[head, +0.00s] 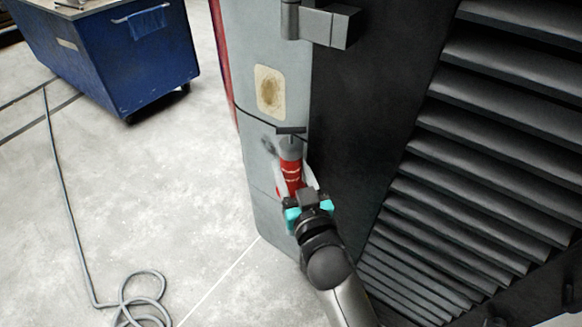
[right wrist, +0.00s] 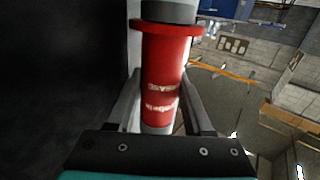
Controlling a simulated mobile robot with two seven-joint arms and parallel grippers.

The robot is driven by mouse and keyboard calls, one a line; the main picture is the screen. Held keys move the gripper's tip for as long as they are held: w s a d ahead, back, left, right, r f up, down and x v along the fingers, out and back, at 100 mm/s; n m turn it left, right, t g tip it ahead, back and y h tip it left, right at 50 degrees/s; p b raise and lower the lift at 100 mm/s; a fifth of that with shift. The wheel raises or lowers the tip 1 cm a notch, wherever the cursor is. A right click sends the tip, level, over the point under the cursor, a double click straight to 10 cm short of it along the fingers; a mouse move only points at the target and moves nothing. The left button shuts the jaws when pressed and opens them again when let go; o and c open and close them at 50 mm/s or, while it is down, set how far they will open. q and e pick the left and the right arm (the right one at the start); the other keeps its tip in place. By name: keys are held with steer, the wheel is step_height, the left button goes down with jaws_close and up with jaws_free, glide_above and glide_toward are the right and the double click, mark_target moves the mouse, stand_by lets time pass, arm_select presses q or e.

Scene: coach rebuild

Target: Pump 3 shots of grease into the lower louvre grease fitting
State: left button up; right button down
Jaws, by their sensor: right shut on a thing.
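A red grease gun (head: 290,172) with white lettering and a grey upper part stands roughly upright beside the grey panel, with a dark bar across its top. It also shows in the right wrist view (right wrist: 166,62). My right gripper (head: 295,184) is shut on its red body, one finger on each side. Black louvre slats (head: 500,120) fill the right of the head view, apart from the gun. I cannot make out the lower louvre grease fitting. Whether the gun's tip touches anything is hidden. My left gripper is not in view.
The grey panel (head: 268,50) carries a beige stained patch (head: 269,92) above the gun. A blue cart (head: 110,60) stands at the back left. A grey hose (head: 62,180) lies on otherwise open floor.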

steer(key=shift+f+b, duration=0.3)
steer(key=shift+f, duration=0.3)
steer(key=shift+r, duration=0.1)
steer(key=shift+r+p, duration=0.7)
steer(key=shift+p, duration=0.25)
steer(key=shift+r, duration=0.35)
steer(key=shift+p, duration=0.4)
stand_by(0.5)
